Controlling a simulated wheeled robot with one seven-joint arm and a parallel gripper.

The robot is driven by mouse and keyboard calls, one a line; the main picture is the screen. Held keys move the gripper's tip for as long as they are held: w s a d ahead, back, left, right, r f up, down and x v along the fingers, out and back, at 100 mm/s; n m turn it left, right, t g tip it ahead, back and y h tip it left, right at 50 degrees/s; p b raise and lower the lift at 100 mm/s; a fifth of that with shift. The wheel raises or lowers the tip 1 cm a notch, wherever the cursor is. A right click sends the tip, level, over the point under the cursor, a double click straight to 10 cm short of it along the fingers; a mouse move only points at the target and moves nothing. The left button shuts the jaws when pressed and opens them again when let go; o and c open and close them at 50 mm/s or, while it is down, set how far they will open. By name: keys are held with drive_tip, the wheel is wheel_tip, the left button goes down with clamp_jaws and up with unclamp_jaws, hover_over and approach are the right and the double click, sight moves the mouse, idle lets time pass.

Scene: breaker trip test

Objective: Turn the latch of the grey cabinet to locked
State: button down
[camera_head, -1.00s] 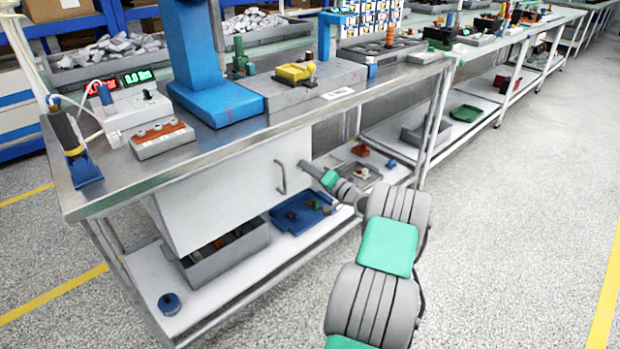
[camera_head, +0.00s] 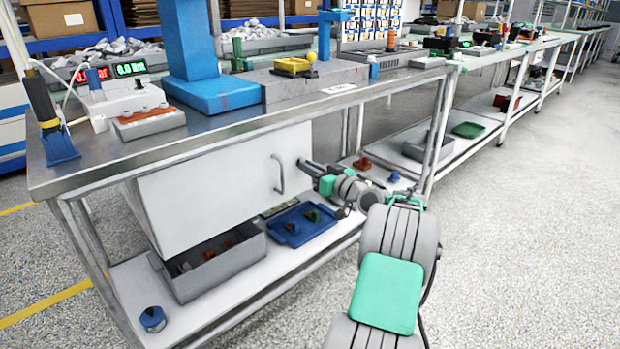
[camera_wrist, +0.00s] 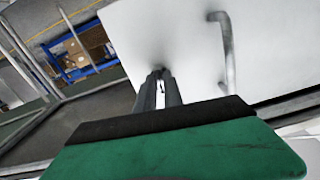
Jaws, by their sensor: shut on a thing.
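The grey cabinet (camera_head: 205,190) hangs under the front workbench, its pale door facing me. A bar handle (camera_head: 279,173) is on the door, and it also shows in the wrist view (camera_wrist: 227,50). My gripper (camera_head: 305,166) is at the door's right edge, beside the handle. In the wrist view my gripper's fingers (camera_wrist: 160,86) are close together against the door face (camera_wrist: 185,45). The fingers are shut on the latch, which is mostly hidden between them, so its angle cannot be told.
The steel benchtop (camera_head: 110,160) overhangs the cabinet. On the shelf below are a grey bin (camera_head: 215,275), a blue tray (camera_head: 300,228) and a blue cylinder (camera_head: 153,318). A bench leg (camera_head: 437,130) stands right of my arm. The floor at right is clear.

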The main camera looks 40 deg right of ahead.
drive_tip(key=shift+f+n+b, duration=0.1)
drive_tip(key=shift+n+b, duration=0.5)
drive_tip(key=c, duration=1.5)
unclamp_jaws()
drive_tip(key=shift+o, duration=0.2)
drive_tip(key=shift+s, duration=0.1)
drive_tip(key=s+p, duration=0.2)
drive_tip(key=s, duration=0.5)
drive_tip(key=shift+s, duration=0.3)
drive_tip(key=shift+d, duration=0.15)
